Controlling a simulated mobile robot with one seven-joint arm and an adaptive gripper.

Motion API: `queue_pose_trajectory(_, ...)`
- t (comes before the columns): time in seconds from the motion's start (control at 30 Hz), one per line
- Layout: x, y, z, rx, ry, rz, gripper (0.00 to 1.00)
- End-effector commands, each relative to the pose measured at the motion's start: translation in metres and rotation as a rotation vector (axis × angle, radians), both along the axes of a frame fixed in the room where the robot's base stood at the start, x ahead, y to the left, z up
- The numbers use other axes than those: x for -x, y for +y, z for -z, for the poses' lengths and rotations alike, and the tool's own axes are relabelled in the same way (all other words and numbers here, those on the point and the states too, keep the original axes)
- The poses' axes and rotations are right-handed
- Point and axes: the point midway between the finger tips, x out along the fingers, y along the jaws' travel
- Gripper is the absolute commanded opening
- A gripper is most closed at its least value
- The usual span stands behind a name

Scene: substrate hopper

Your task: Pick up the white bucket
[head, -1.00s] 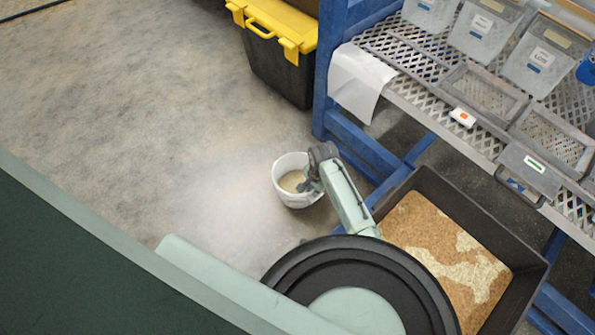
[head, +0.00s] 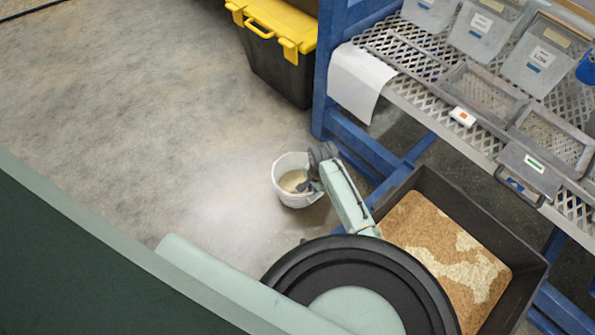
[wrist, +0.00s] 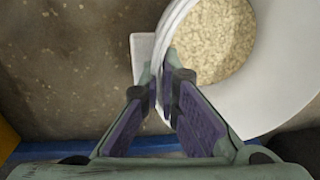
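The white bucket (head: 296,199) stands upright on the floor beside the blue rack, with pale granular material inside. In the wrist view the bucket (wrist: 285,95) fills the upper right, and its rim and wall run down between the fingers. My gripper (wrist: 164,88) is at the bucket's near-side rim, one finger inside and one outside. The fingertips are close together with the wall between them, and they appear closed on it. In the head view my gripper (head: 311,186) reaches the bucket's right side, and its fingers are small and partly hidden.
A dark tray (head: 527,265) of brown and pale substrate lies right of my arm. The blue rack (head: 362,143) with a mesh shelf and bins stands behind. A black, yellow-lidded tote (head: 280,70) is at the back. Floor left of the bucket is clear.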

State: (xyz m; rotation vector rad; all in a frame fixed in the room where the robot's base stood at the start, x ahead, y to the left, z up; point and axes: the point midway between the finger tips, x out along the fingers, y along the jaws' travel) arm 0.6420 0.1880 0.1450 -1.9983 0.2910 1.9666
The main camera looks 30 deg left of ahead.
Motion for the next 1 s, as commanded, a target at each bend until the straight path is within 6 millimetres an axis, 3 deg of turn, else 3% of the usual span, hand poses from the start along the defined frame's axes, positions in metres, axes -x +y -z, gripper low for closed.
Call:
queue_pose_trajectory(0.27,-0.001,0.000,-0.008,0.000,-0.001,0.001,0.00)
queue_pose_trajectory(0.7,-0.001,0.000,-0.086,-0.002,-0.003,-0.001,0.00)
queue_pose_trajectory(1.0,0.000,0.000,-0.101,-0.001,-0.001,-0.001,0.00)
